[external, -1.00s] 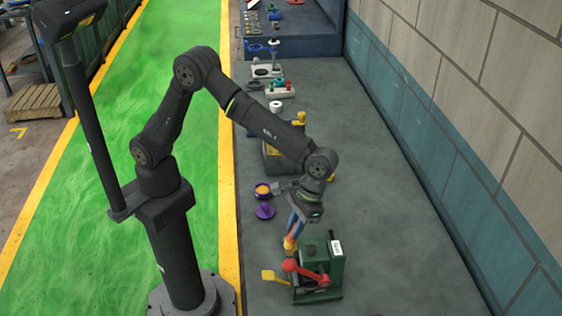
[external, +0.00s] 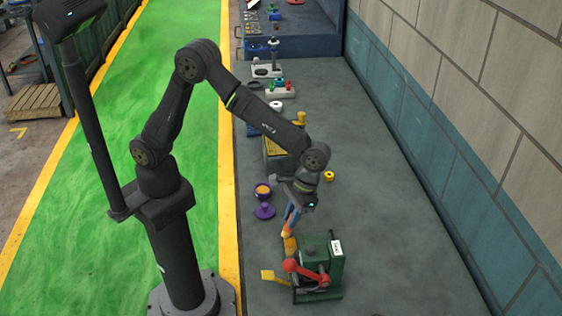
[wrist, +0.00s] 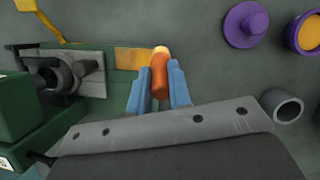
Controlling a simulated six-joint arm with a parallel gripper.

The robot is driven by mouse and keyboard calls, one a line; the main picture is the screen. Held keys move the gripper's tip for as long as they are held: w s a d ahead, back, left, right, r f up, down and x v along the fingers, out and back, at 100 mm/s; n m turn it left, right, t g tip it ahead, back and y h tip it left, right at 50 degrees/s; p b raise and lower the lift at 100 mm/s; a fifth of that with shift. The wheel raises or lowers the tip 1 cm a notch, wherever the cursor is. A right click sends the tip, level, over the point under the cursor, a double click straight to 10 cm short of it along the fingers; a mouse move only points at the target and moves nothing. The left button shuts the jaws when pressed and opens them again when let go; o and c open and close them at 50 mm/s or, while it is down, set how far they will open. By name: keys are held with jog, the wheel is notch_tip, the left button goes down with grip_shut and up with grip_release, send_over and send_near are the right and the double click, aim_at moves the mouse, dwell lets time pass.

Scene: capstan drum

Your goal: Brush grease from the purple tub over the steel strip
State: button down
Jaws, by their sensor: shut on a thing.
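My gripper (wrist: 158,85) has blue fingers shut on an orange brush (wrist: 160,70); its pale tip points away from my wrist. In the external view my gripper (external: 291,222) is tilted down above the back left of the green machine. The steel strip seems to be the flat grey band (wrist: 94,62) on the green base, with an amber patch at its end beside the brush tip; I cannot tell whether they touch. The open purple tub (external: 263,190) holds orange-yellow grease and shows at the right of the wrist view (wrist: 291,38). Its purple lid (external: 265,212) lies beside it.
The green machine (external: 322,258) has a red-knobbed lever (external: 291,265) and a yellow paddle (external: 268,276). A yellow ring (external: 329,176) lies behind my wrist. Other fixtures stand further back; the bench right of the machine is clear.

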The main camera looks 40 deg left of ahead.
jog(key=shift+w+a, duration=0.35)
jog(key=shift+s+d+r, duration=0.1)
jog(key=shift+s+d, duration=2.65)
notch_tip(320, 180, up, 8)
jog(key=shift+a, duration=0.1)
